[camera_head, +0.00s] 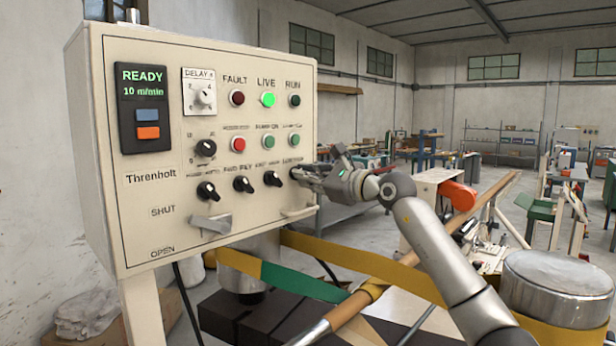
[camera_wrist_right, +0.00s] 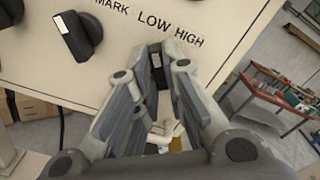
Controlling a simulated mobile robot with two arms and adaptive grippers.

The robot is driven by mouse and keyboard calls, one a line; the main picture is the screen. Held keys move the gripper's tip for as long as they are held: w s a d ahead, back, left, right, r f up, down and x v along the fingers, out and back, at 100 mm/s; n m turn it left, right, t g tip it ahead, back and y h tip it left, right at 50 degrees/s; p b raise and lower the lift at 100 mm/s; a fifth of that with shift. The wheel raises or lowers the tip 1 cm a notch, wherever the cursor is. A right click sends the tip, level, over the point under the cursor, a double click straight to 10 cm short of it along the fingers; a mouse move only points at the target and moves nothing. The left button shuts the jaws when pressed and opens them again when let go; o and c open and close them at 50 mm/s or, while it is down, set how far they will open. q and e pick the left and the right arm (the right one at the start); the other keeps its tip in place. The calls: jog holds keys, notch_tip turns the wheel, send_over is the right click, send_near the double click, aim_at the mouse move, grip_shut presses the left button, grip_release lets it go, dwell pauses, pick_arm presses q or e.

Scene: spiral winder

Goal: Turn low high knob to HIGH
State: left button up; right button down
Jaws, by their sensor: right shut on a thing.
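The low high knob (camera_head: 296,174) is the rightmost black knob in the lower row of the cream control panel (camera_head: 170,185). My right gripper (camera_head: 305,174) reaches it from the right and is shut on it, hiding most of it. In the right wrist view the dark knob (camera_wrist_right: 157,62) shows between the fingertips of my right gripper (camera_wrist_right: 160,70). The printed LOW HIGH label (camera_wrist_right: 170,29) is just above it. The knob's exact pointing direction is hard to tell. My left gripper is not in view.
Another black knob (camera_head: 272,179) sits just left of it; it is large in the wrist view (camera_wrist_right: 77,36). A pale handle (camera_head: 299,211) is below the knob. A green LIVE lamp (camera_head: 268,99) is lit above. The winder's yellow band (camera_head: 365,265) runs below my right arm.

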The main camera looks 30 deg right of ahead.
jog(key=shift+r+m, duration=0.1)
jog(key=shift+m, duration=0.3)
jog(key=shift+r+m+p, duration=0.1)
jog(key=shift+m+p, duration=0.95)
jog(key=shift+m, duration=5.45)
jog(key=c, duration=1.5)
grip_release()
jog(key=shift+s, duration=0.1)
jog(key=v, duration=1.2)
